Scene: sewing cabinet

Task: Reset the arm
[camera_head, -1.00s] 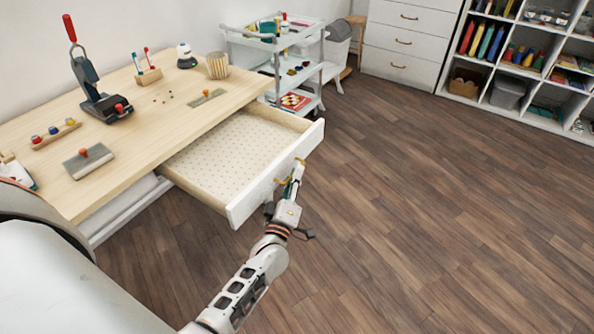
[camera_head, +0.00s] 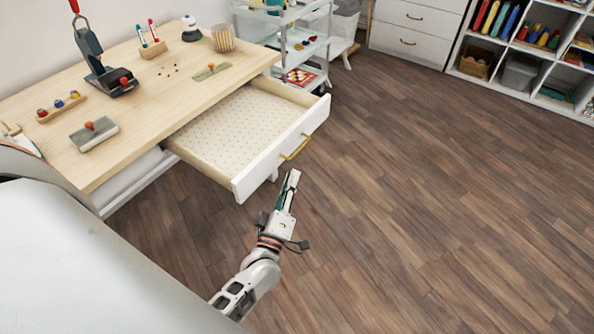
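My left gripper (camera_head: 291,181) is in front of the open drawer, just below and apart from its brass handle (camera_head: 296,147). Its fingers lie close together, with nothing seen between them. The drawer (camera_head: 225,130) is pulled well out from the wooden table (camera_head: 140,110) and looks empty, with a dotted lining. My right gripper is not in the view.
On the table are a press with a red handle (camera_head: 98,65), a rack with coloured knobs (camera_head: 61,107), a grey block with an orange knob (camera_head: 95,133) and a ribbed cup (camera_head: 222,38). A white cart (camera_head: 290,40) stands behind. The wooden floor (camera_head: 430,200) at right is clear.

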